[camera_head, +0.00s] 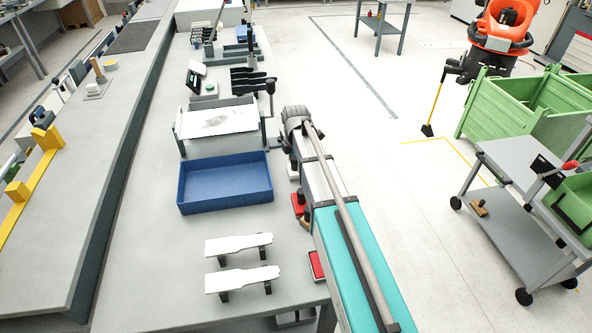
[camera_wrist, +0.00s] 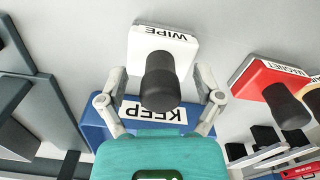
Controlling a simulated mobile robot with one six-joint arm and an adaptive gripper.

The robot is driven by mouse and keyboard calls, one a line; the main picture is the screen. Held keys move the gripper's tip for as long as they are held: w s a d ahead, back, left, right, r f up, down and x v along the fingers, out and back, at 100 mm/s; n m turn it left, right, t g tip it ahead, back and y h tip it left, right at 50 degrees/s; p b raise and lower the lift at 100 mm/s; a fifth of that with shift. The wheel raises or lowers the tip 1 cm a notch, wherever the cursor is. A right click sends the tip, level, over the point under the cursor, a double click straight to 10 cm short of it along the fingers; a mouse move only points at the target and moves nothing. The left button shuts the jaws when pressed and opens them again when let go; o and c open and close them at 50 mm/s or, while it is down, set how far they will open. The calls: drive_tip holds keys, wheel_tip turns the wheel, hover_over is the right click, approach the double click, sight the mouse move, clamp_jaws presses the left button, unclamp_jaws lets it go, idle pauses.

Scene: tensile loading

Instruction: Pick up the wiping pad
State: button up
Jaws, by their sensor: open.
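The wiping pad (camera_wrist: 180,46) is a white block marked WIPE with a thick dark round handle (camera_wrist: 160,82). It lies on the grey bench top in the wrist view. My gripper (camera_wrist: 160,84) is open, with one finger on each side of the handle in the picture. I cannot tell whether the fingers touch it or how high they are above it.
A red block (camera_wrist: 258,78) marked MAGNET with a dark handle sits right of the pad. A blue part marked KEEP (camera_wrist: 98,134) is partly hidden by my gripper. The head view shows a blue tray (camera_head: 225,205), white specimens (camera_head: 240,279) and a grey cart (camera_head: 520,235).

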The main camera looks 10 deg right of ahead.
clamp_jaws()
idle(0.3)
drive_tip(key=shift+r, duration=0.1)
wheel_tip(320, 180, up, 3)
drive_tip(key=p, duration=0.3)
drive_tip(key=s+d+r+p, duration=0.5)
drive_tip(key=s+r+p, duration=0.4)
drive_tip(key=s, duration=0.4)
drive_tip(key=shift+r+p, duration=0.4)
drive_tip(key=shift+p, duration=0.1)
drive_tip(key=shift+d, duration=0.1)
